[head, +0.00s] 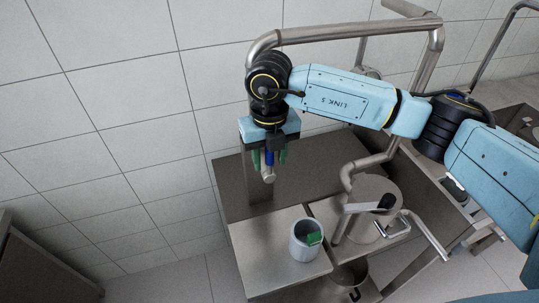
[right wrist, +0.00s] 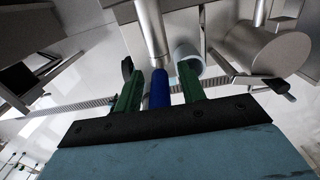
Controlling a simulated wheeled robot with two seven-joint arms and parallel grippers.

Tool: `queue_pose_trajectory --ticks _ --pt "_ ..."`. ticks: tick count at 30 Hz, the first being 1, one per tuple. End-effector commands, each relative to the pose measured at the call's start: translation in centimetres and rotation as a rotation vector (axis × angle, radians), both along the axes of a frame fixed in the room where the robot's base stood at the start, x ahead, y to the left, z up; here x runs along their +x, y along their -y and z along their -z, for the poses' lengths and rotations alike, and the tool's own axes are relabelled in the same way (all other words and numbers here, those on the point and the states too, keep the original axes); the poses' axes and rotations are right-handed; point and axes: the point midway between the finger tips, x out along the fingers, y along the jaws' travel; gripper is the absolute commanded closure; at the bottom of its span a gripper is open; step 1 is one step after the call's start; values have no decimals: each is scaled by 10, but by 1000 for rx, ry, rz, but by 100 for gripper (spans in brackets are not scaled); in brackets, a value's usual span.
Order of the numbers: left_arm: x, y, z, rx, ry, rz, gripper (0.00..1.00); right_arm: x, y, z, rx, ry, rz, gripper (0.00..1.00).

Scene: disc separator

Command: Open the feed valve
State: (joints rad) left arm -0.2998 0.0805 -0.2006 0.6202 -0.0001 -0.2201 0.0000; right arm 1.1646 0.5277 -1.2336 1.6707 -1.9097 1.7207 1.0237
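The feed valve shows as a blue handle (head: 269,157) above a short metal spout (head: 267,175), in front of the tiled wall. My right gripper (head: 270,160) points down over it, with one green finger on each side of the blue handle. In the right wrist view the blue handle (right wrist: 160,88) stands between the two green fingers (right wrist: 160,85). A narrow gap shows on both sides, so the gripper looks open around the handle, not clamped on it. The valve body is partly hidden behind my gripper. My left gripper is not in view.
The separator (head: 376,192), with a black-gripped crank (head: 385,203), stands to the right. A thick pipe (head: 345,32) runs above and behind my arm.

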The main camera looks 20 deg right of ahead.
Motion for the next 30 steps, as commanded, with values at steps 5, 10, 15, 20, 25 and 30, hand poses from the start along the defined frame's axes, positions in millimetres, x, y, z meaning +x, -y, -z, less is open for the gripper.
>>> queue_pose_trajectory --ticks 5,10,15,20,25,30 --pt "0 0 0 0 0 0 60 0 0 0 0 -1 0 77" --pt "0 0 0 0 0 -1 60 0 0 0 0 -1 0 99" --pt "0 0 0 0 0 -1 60 0 0 0 0 -1 0 100" --pt "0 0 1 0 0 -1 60 0 0 0 6 -1 0 100" --pt "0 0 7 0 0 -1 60 0 3 2 43 -5 1 100" --pt "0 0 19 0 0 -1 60 0 10 4 135 -10 4 100"
